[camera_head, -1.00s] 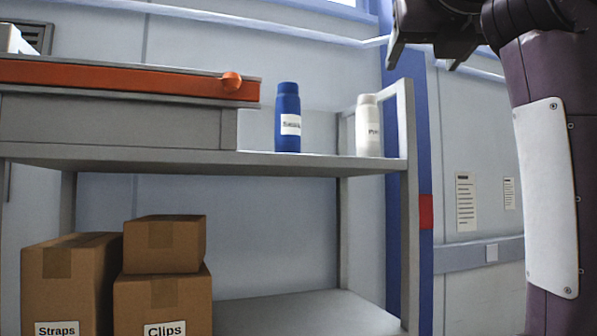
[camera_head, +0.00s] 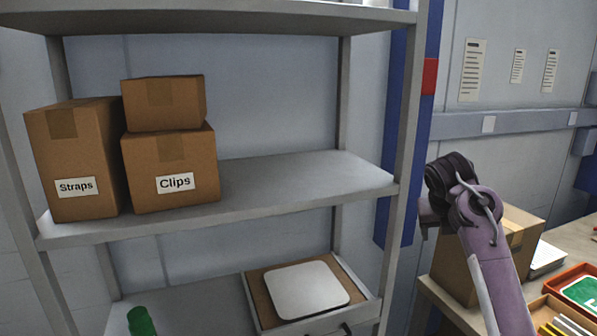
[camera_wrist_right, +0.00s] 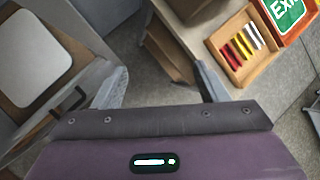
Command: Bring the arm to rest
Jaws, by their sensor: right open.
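My right arm comes in from the lower right in the head view. Its dark wrist is bent, and the right gripper (camera_head: 428,213) shows only in part beside the rack's right post. In the right wrist view the right gripper (camera_wrist_right: 160,82) has its two fingers spread wide, with nothing between them. It is clear of the shelf and the bench. My left gripper is in neither view.
A grey rack (camera_head: 300,190) holds boxes marked Straps (camera_head: 80,160) and Clips (camera_head: 170,175). Below are a drawer with a white plate (camera_head: 305,290) and a green bottle (camera_head: 140,322). A bench at right bears a cardboard box (camera_head: 455,270) and a red tray with an Exit sign (camera_wrist_right: 285,12).

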